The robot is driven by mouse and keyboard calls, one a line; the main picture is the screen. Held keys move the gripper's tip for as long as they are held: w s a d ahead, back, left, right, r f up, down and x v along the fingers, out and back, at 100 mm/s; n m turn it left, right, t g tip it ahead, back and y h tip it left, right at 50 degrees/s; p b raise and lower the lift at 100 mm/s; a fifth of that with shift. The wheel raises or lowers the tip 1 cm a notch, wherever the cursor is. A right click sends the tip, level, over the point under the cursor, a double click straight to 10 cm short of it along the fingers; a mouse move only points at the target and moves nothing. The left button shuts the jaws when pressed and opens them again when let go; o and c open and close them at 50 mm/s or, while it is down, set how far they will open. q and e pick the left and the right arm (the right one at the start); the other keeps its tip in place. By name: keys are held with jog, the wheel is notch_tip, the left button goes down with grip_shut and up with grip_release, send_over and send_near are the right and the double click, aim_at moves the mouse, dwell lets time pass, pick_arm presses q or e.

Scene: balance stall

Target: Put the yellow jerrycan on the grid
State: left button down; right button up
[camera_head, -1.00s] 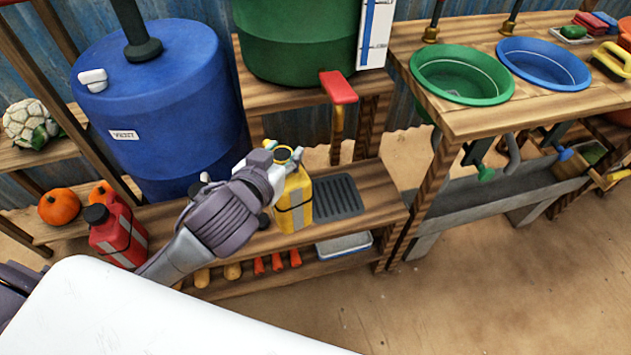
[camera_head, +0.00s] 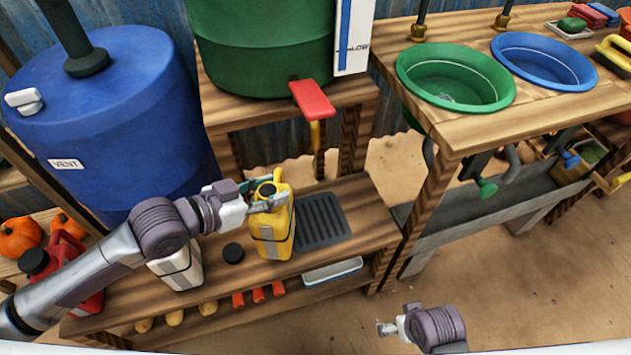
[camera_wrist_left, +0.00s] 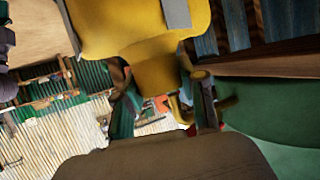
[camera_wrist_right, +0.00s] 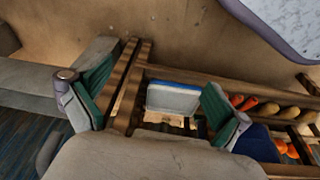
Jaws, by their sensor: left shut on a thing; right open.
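The yellow jerrycan (camera_head: 272,228) is upright at the left side of the dark grid (camera_head: 321,221) on the low wooden bench. My left gripper (camera_head: 268,198) is shut on its top part. The jerrycan also fills the upper middle of the left wrist view (camera_wrist_left: 150,40). I cannot tell whether its base touches the bench or hangs just above it. The grid is bare where it shows. My right gripper (camera_head: 383,328) is low in front of the bench, apart from everything; its open fingers show in the right wrist view (camera_wrist_right: 150,112).
A white jerrycan (camera_head: 180,268) and a black cap (camera_head: 233,252) are left of the yellow one. A red jerrycan (camera_head: 72,280) is farther left. A red tap handle (camera_head: 312,99) juts out above, from the green tank (camera_head: 262,50). A blue tank (camera_head: 110,120) stands behind.

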pick_arm(q)
jog(key=r+b+x, duration=0.1)
jog(key=b+x, duration=0.1)
jog(key=x, duration=1)
jog(key=shift+w+d, duration=0.2)
pick_arm(e)
jog(key=w+v, duration=0.2)
jog(key=v, duration=0.6)
jog(key=shift+s+r+t, duration=0.15)
jog(key=shift+s+t, duration=0.15)
jog(key=shift+s, duration=0.05)
pick_arm(q)
jog(key=shift+f, duration=0.1)
pick_arm(e)
jog(key=shift+d, duration=0.1)
pick_arm(q)
jog(key=c, duration=0.7)
grip_release()
jog(key=p+v, duration=0.2)
jog(key=v, duration=1)
jog(key=shift+r, duration=0.2)
pick_arm(e)
notch_tip(320, 180, down, 8)
jog(key=shift+w+r, duration=0.15)
jog(key=shift+w, duration=0.2)
